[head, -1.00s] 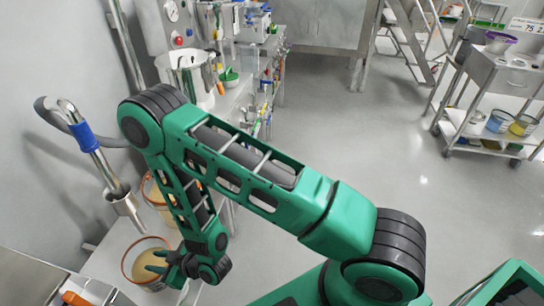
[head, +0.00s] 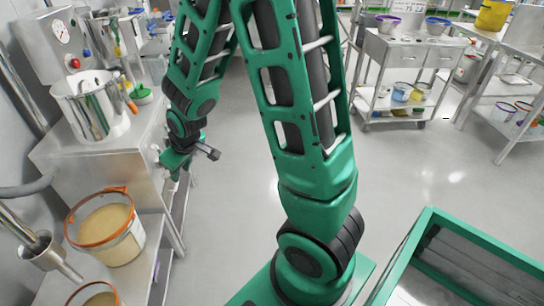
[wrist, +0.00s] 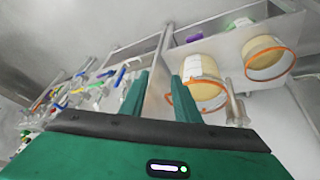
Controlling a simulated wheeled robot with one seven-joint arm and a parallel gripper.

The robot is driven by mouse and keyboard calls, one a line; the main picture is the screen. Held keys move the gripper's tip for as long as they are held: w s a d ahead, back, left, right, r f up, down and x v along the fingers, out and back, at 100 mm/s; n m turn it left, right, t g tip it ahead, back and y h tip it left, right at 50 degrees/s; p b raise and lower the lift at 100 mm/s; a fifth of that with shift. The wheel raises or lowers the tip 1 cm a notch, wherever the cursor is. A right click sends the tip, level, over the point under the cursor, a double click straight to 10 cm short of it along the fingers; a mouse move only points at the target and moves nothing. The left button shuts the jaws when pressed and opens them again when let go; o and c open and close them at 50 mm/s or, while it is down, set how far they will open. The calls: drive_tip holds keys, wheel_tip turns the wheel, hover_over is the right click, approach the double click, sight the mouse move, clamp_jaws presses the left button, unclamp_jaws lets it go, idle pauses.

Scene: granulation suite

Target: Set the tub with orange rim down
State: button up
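Two tubs with orange rims and pale yellowish contents are in the head view. One tub (head: 128,246) stands upright on the low metal shelf at the left. The other tub (head: 98,299) is nearer and cut off by the bottom edge. In the wrist view they show as a nearer-centre tub (wrist: 203,68) and a right tub (wrist: 258,46). My gripper (head: 171,168) hangs beside the bench front, up and right of the tubs and apart from them. In the wrist view its two green fingers (wrist: 158,76) are spread, with nothing held between them.
A bench (head: 125,155) carries a steel pot (head: 92,105) and several tools. A metal nozzle (head: 45,252) hangs close left of the tubs. A trolley (head: 395,105) with bowls and tubs stands at the back right. The floor (head: 420,175) between is clear.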

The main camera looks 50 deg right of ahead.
drive_tip(key=s+d+r+m+g+h, duration=0.1)
drive_tip(key=s+d+r+m, duration=0.1)
drive_tip(key=s+d+r, duration=0.3)
drive_tip(key=s+d+r+m+g+h, duration=0.1)
drive_tip(key=s+d+r+m, duration=0.15)
drive_tip(key=s+d, duration=0.45)
drive_tip(key=s+d+r+m+g+y, duration=0.1)
drive_tip(key=s+r+m, duration=0.1)
drive_tip(key=s, duration=0.7)
drive_tip(key=s+d+r+m+g, duration=0.1)
drive_tip(key=s+r+m+g, duration=0.1)
drive_tip(key=s, duration=0.7)
wheel_tip(320, 180, up, 2)
drive_tip(key=shift+d+r+m+y, duration=0.1)
drive_tip(key=shift+d+m+y, duration=0.05)
drive_tip(key=shift+m+y, duration=0.35)
drive_tip(key=shift+w+f, duration=0.3)
drive_tip(key=shift+w, duration=0.35)
